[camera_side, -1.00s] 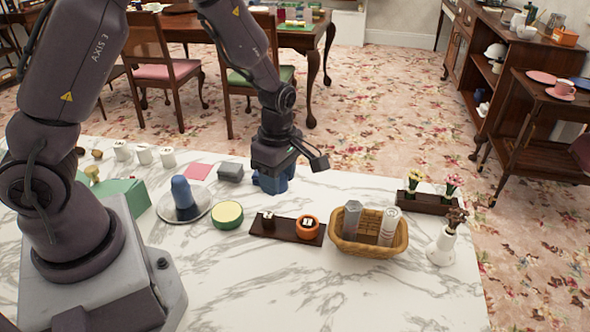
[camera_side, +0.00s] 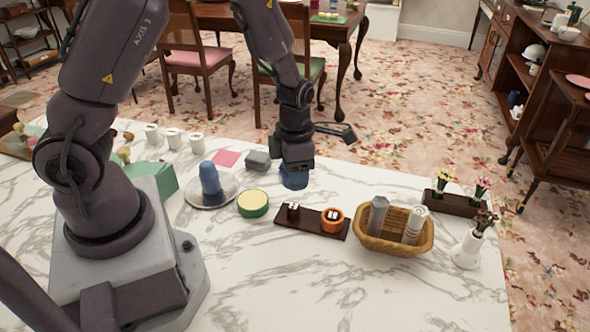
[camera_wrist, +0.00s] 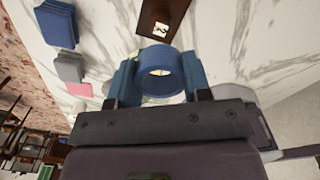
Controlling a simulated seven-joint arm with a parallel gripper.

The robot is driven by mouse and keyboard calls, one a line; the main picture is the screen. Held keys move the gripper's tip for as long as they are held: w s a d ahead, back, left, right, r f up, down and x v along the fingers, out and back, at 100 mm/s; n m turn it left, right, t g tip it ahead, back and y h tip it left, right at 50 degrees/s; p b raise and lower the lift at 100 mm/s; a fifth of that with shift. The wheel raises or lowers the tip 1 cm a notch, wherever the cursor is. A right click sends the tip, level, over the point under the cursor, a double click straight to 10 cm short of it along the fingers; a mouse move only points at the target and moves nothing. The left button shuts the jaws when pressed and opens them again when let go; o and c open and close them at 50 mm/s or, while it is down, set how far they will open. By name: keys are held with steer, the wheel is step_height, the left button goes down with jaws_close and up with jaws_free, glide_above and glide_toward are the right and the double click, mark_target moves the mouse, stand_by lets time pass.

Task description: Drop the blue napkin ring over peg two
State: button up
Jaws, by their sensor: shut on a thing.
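The blue napkin ring (camera_wrist: 160,73) is held between the two blue fingers of my gripper (camera_wrist: 158,82), its opening facing the wrist camera. In the side view, my gripper (camera_side: 295,178) hangs behind the dark peg board (camera_side: 312,234); the blue beneath it is too small to separate into ring and fingers. The board's bare left peg (camera_side: 293,211) has a white label. In the wrist view a white label (camera_wrist: 160,29), seemingly a 2, shows on the board (camera_wrist: 151,16) just beyond the ring. An orange ring (camera_side: 332,220) surrounds the right peg.
A wicker basket (camera_side: 394,245) with two shakers stands right of the board. A round green-and-yellow box (camera_side: 253,203) and a plate (camera_side: 230,190) with a blue cone are left. A blue stack (camera_wrist: 57,25) shows in the wrist view.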

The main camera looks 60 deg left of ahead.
mark_target(295, 206)
steer(key=shift+f, duration=2.8)
steer(key=shift+f, duration=2)
steer(key=o, duration=1)
step_height(295, 206, up, 13)
